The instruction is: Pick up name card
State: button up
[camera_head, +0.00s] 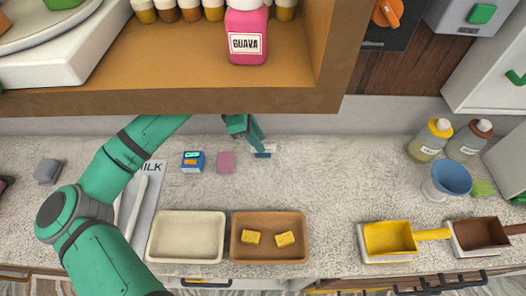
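My gripper (258,146) hangs below the shelf's front edge, over the back of the speckled counter. It is partly hidden by the shelf, and I cannot tell whether its fingers are open or shut. A small white and blue piece (263,154), perhaps the name card, shows at the fingertips. I cannot tell whether the gripper touches or holds it. A flat pink card-like piece (226,162) lies on the counter left of the gripper. No writing can be read on either.
A blue box (192,161) stands left of the pink piece. A cream tray (154,238) and a brown tray (236,245) with yellow sweets lie in front. The wooden shelf (180,101) overhangs the arm. Counter right of the gripper is clear up to a blue-topped cup (450,181).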

jog(key=x, duration=0.3)
jog(key=shift+d+f, duration=0.2)
jog(key=shift+f, duration=0.1)
jog(key=shift+w, duration=0.1)
jog(key=c, duration=0.6)
jog(key=shift+a, duration=0.1)
jog(key=shift+r, duration=0.1)
